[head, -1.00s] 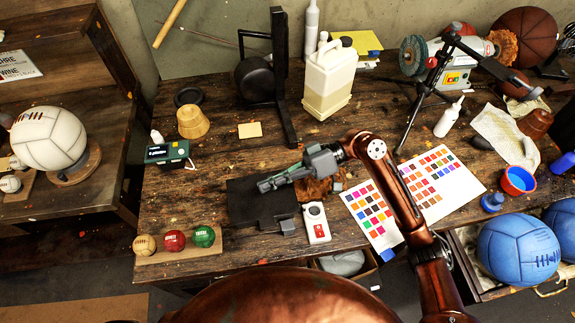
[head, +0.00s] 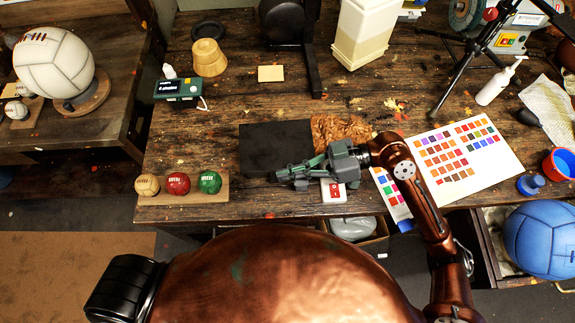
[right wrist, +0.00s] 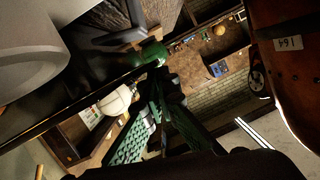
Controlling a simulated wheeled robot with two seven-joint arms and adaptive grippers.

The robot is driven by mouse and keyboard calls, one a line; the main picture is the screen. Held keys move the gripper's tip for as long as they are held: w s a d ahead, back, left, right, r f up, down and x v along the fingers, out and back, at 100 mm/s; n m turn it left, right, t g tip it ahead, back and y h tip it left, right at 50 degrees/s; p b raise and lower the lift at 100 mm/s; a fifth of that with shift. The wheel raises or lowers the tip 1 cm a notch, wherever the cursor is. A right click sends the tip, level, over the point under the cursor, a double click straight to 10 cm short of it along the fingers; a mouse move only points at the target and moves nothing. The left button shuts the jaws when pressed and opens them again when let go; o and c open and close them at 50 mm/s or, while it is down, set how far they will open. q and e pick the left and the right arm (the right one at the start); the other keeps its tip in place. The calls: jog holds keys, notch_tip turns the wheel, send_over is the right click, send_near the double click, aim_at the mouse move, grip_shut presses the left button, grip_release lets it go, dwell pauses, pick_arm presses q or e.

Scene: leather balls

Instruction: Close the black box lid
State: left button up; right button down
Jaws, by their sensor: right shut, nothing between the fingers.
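A flat, dark black panel (head: 258,146), which looks like the black box or its lid, lies on the workbench left of a brown carved piece. I cannot tell from above whether the lid is open or how high it stands. My right gripper (head: 280,177) is shut and empty, pointing left over the panel's front edge, covering part of that edge. I cannot tell whether it touches. In the right wrist view, its green ribbed fingers (right wrist: 166,92) come together near a green ball (right wrist: 150,54). My left gripper is out of view.
A white device (head: 333,193) is partly hidden under my right gripper. Three small balls (head: 178,183) sit on a wooden stand left of it. A colour chart (head: 465,150) lies right, a small dark-green device (head: 178,88) back left. The bench between is mostly clear.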

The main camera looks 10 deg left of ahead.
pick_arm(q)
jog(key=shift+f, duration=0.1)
pick_arm(e)
jog(key=shift+s+f, duration=0.1)
jog(key=shift+f, duration=0.25)
jog(key=shift+d, duration=0.15)
jog(key=shift+w+d, duration=0.2)
jog(key=shift+d, duration=0.1)
jog(key=v, duration=0.9)
jog(key=shift+s+d+r, duration=0.1)
jog(key=shift+s+r, duration=0.1)
jog(key=shift+r, duration=0.05)
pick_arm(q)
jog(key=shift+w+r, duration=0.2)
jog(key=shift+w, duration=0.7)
